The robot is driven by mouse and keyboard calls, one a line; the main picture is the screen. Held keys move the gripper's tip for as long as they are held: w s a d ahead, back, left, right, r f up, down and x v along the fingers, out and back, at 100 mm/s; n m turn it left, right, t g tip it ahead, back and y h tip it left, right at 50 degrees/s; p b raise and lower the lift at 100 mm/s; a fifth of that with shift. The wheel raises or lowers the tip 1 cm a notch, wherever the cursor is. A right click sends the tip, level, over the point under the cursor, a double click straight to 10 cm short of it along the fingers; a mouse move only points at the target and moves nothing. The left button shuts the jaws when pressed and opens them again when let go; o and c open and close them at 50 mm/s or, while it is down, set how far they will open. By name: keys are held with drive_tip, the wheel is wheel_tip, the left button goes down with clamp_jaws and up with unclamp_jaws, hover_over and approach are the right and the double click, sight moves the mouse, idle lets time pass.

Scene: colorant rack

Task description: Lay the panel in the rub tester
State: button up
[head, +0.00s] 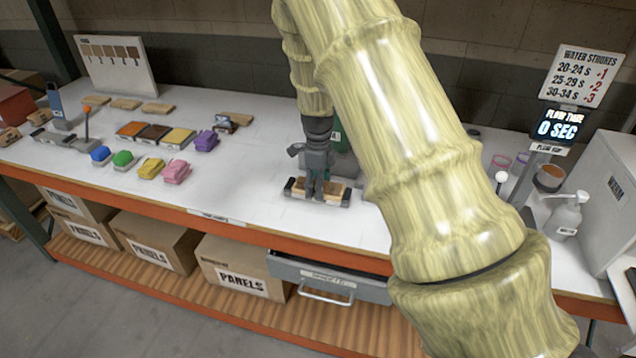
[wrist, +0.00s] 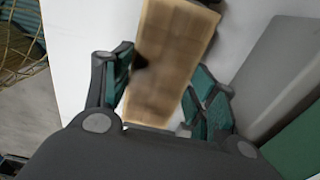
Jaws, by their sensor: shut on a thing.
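The panel (wrist: 168,62) is a tan wooden board, seen lengthwise between my fingers in the wrist view. In the head view the panel (head: 332,189) shows low under my gripper (head: 317,186), between two dark end pieces. My gripper (wrist: 158,85) is shut on the panel's long sides. The grey and green machine (head: 345,160) just behind my gripper looks like the rub tester; my arm hides much of it. Its grey part (wrist: 285,65) and green part (wrist: 298,150) seem to show at right in the wrist view. I cannot tell whether the panel rests or hangs slightly above.
Coloured blocks, including a pink one (head: 176,172), and wood pieces stand left on the white bench. A lever device with an orange knob (head: 87,113) is further left. A pump bottle (head: 565,215) and timer display (head: 558,126) stand right. A drawer (head: 330,284) juts out below.

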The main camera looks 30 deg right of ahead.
drive_tip(key=shift+f, duration=0.15)
drive_tip(key=o, duration=1)
drive_tip(key=shift+o, duration=0.2)
wheel_tip(320, 180, up, 12)
drive_tip(key=b, duration=0.3)
